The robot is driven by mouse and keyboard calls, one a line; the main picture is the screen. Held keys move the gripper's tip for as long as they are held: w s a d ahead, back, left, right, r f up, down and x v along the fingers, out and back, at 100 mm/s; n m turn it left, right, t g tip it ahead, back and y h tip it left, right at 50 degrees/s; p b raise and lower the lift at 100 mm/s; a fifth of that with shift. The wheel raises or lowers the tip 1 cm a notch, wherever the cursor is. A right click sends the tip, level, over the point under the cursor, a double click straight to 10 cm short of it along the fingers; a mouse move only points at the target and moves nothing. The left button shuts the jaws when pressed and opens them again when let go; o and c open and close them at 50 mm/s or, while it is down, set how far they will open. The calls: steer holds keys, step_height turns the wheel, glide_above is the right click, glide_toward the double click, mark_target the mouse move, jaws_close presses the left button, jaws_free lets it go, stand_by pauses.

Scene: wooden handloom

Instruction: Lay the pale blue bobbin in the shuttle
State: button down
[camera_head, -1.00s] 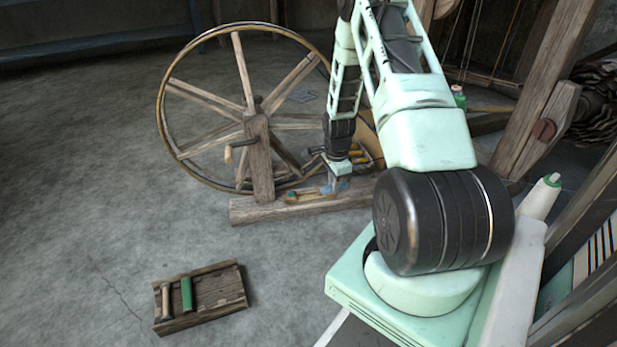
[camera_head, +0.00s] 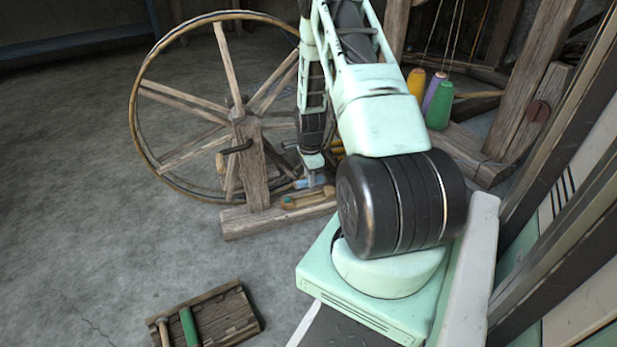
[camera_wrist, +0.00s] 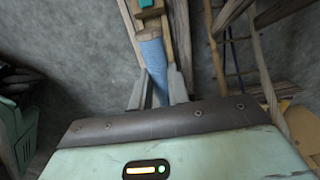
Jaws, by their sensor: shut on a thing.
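The pale blue bobbin (camera_wrist: 152,65) is between my two gripper fingers (camera_wrist: 158,88) in the wrist view, its length running away from the palm. My gripper is shut on it. In the head view my gripper (camera_head: 314,178) hangs over the wheel's base beam, and the bobbin shows as a small blue piece (camera_head: 303,184). A pale wooden, boat-shaped piece that looks like the shuttle (camera_head: 304,200) lies on the beam just below and in front. I cannot tell whether bobbin and shuttle touch. Its hollow is too small to make out.
A large spoked wheel (camera_head: 176,159) stands on the beam (camera_head: 243,222). Yellow, purple and green thread cones (camera_head: 440,104) stand by the loom frame. Left floor is clear.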

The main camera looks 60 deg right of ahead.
mark_target(310, 199)
step_height(310, 199, down, 3)
steer(key=b, duration=0.2)
steer(key=shift+b, duration=0.35)
steer(key=shift+f, duration=1.45)
steer(key=c, duration=1.3)
jaws_free()
steer(key=shift+o, duration=0.2)
step_height(310, 199, up, 18)
steer(key=p, duration=1.1)
steer(key=shift+f, duration=0.25)
